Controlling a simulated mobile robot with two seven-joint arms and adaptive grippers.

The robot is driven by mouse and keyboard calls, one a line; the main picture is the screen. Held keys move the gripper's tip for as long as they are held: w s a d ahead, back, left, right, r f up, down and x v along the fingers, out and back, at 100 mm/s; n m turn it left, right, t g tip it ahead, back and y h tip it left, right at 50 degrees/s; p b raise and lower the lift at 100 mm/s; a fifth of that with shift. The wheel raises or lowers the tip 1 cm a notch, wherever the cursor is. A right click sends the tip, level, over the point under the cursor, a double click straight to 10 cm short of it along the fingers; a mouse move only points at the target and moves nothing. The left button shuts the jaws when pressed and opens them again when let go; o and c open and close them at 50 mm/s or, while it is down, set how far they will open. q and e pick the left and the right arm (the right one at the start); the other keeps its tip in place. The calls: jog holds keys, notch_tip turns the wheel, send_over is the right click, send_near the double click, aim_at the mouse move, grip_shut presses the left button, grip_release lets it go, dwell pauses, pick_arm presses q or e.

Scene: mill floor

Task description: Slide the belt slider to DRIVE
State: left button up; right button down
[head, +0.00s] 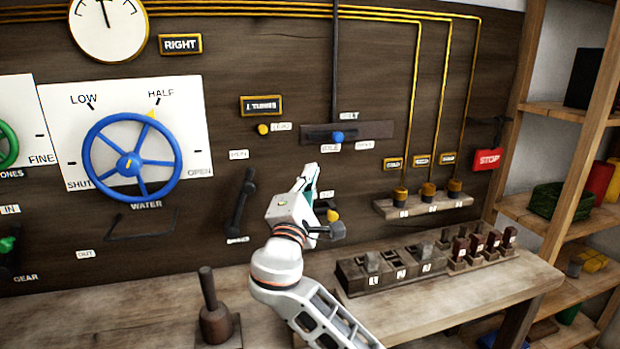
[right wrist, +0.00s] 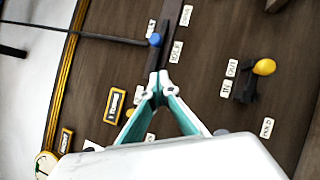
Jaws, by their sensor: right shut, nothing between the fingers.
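The belt slider's blue knob (head: 337,136) sits near the middle of a dark horizontal slot plate (head: 380,132) on the wooden panel. The IDLE label (head: 331,147) is just below it, and the DRIVE label (head: 364,145) is further right. In the right wrist view the blue knob (right wrist: 155,40) is beside the IDLE label (right wrist: 175,52), with the DRIVE label (right wrist: 186,15) beyond. My right gripper (head: 308,172) is shut and empty, below and left of the knob in the head view. Its fingertips (right wrist: 160,82) appear apart from the knob. My left gripper is out of view.
A yellow knob (right wrist: 264,67) with IN and OUT labels is near my right gripper. A black lever (head: 242,203) is to its left. A workbench (head: 450,310) with blocks stands below the panel. A vertical rod (head: 335,70) runs above the slider.

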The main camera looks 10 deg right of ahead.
jog(key=w+d+r+p, duration=0.1)
jog(key=w+d+r, duration=0.2)
jog(key=w+d, duration=0.2)
jog(key=shift+w+d+r, duration=0.25)
jog(key=shift+w+d, duration=0.1)
jog(key=shift+d, duration=0.15)
jog(key=d+p, duration=0.1)
jog(key=d, duration=0.9)
jog(key=shift+w+d+p, duration=0.15)
jog(key=shift+d+p, duration=0.15)
jog(key=shift+p, duration=0.1)
